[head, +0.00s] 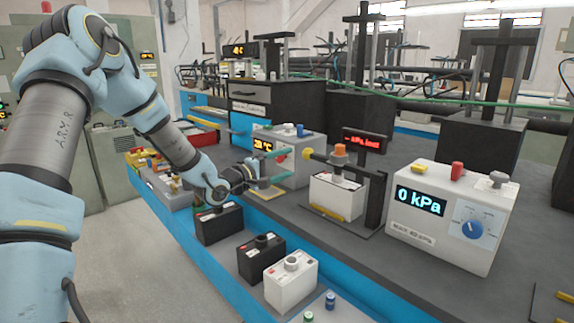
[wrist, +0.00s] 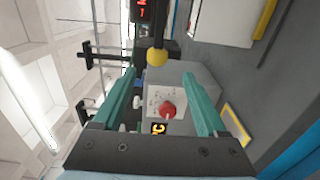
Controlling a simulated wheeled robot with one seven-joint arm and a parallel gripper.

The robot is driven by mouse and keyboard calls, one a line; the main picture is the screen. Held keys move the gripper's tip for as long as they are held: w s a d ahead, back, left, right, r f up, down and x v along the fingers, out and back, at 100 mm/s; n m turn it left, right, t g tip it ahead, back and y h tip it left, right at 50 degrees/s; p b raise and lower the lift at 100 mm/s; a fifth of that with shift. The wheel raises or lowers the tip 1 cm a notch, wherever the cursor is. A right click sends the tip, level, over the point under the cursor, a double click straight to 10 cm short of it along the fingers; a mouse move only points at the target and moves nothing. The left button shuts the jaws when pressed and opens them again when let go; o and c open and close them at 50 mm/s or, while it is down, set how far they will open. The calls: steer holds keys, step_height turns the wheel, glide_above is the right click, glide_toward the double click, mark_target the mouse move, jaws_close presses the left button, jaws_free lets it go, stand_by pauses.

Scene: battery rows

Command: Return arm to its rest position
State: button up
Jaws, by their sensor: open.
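My arm (head: 170,140) reaches from the left of the head view over the blue-edged bench. My gripper (head: 280,171) is at its end, with its two green fingers apart and nothing held between them. In the wrist view my gripper (wrist: 158,76) also shows its green fingers spread. Beyond them is the light control box (head: 292,178) with an orange °C display; its red knob (wrist: 167,110) shows between the fingers. A yellow ball end (wrist: 157,57) appears farther off. I cannot tell whether a finger touches the box.
A black battery (head: 219,224) stands below my gripper, with another black battery (head: 261,258) and a white battery (head: 291,284) nearer. A white battery (head: 336,196) sits in a test stand. A pressure box (head: 450,218) reads 0 kPa. The floor at left is clear.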

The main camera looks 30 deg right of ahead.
steer(key=a+f+m+t+y, duration=0.15)
steer(key=a+y, duration=0.25)
steer(key=a, duration=0.5)
steer(key=w+a+f+m+y, duration=0.1)
steer(key=a+f+y, duration=0.3)
steer(key=a, duration=0.5)
steer(key=a+f+m+t+y, duration=0.1)
steer(key=a+y, duration=0.4)
steer(key=a, duration=0.4)
steer(key=s+a+g+y, duration=0.4)
steer(key=s+a+g, duration=0.1)
steer(key=s+a, duration=1.1)
steer(key=shift+s+r+m, duration=0.45)
steer(key=shift+s, duration=0.05)
steer(key=shift+a+g, duration=0.1)
steer(key=shift+g, duration=0.15)
